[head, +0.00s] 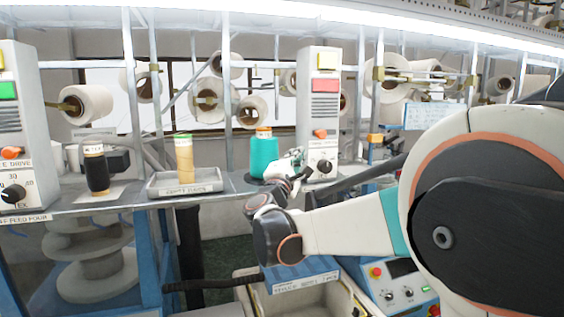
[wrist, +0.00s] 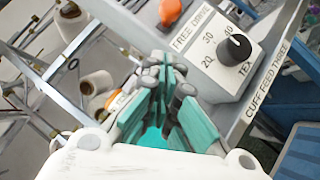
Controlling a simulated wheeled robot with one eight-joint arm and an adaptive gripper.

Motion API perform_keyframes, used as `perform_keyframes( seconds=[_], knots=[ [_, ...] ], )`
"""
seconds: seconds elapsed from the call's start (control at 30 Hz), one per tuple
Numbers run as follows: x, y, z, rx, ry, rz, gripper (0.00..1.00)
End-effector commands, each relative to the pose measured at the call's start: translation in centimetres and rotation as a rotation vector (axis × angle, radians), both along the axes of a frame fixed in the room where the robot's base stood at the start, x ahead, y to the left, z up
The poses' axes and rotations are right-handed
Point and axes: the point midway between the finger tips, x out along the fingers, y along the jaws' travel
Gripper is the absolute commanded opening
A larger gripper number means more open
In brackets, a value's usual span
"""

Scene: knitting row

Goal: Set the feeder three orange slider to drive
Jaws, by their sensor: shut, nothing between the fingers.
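The feeder three box (head: 324,86) stands right of centre in the head view, with a yellow and a red block on its front. Its orange slider (head: 320,134) sits above the dark knob. In the wrist view the slider (wrist: 170,11) is at the top edge, above the FREE DRIVE label (wrist: 191,26); I cannot tell which end it is at. My gripper (head: 299,168) is shut and empty, in front of the box's lower part, below and left of the slider. Its teal fingers (wrist: 168,72) point toward the panel in the wrist view, apart from the slider.
The black knob (wrist: 235,48) is right of the fingers. Another feeder box (head: 15,110) is at far left.

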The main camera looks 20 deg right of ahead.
Motion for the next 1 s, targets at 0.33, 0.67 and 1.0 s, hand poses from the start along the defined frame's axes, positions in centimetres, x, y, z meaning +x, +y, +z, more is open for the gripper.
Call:
perform_keyframes(
  seconds=[0.33,0.67,1.0],
  knots=[
    [2.1,-3.9,2.2,0.001,0.001,0.000,0.00],
    [2.2,-4.7,2.5,0.000,0.002,0.002,0.00],
    [2.3,-7.1,2.4,0.000,0.000,-0.003,0.00]
  ],
)
